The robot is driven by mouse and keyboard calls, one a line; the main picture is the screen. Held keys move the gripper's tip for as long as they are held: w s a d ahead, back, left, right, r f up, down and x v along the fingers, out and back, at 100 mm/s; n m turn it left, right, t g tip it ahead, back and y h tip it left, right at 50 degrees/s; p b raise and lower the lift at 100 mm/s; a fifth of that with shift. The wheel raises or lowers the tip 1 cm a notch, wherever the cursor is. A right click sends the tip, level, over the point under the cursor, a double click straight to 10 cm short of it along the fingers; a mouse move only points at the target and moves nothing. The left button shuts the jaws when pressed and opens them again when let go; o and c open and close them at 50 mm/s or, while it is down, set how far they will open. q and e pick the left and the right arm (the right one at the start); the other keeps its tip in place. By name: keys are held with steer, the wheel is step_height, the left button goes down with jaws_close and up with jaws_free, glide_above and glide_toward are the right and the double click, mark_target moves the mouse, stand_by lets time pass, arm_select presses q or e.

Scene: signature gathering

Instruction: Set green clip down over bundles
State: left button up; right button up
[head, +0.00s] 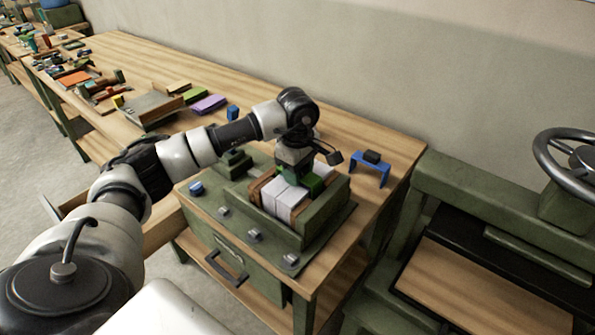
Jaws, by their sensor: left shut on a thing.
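My left gripper (291,166) is over the green box (318,212) on the bench and points down. It is shut on the green clip (313,184), which is at the far side of the white paper bundles (281,197). The bundles stand side by side in the box, with brown boards at their ends. The gripper and wrist partly hide the clip and the back of the bundles. I cannot tell whether the clip touches the bundles. My right gripper is not in view.
A blue bridge-shaped clip (370,174) stands on the bench right of the box. A green press with a handwheel (577,155) is at the right. Books and tools (155,105) lie farther left along the bench. The wall is close behind.

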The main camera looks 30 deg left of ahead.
arm_select(q)
steer(key=shift+s+d+f, duration=0.15)
steer(key=shift+s+f, duration=0.05)
steer(key=shift+f, duration=0.35)
steer(key=shift+s+d+f, duration=0.1)
steer(key=shift+s+f, duration=0.1)
steer(key=shift+f, duration=0.35)
steer(key=o, duration=0.7)
steer(key=shift+o, duration=1.3)
steer(key=shift+w, duration=0.1)
steer(key=shift+o, duration=0.3)
steer(key=shift+w+d+f+g, duration=0.1)
steer(key=shift+w+g, duration=0.05)
steer(key=shift+g, duration=0.15)
steer(key=r+b, duration=0.1)
steer(key=r, duration=0.5)
steer(key=r+b, duration=0.1)
steer(key=r, duration=0.4)
steer(key=shift+w+a+r+b, duration=0.2)
steer(key=shift+r+b, duration=0.1)
steer(key=shift+r, duration=0.1)
steer(key=shift+a+r+t, duration=0.1)
steer(key=shift+r+t, duration=0.3)
steer(key=shift+r, duration=0.3)
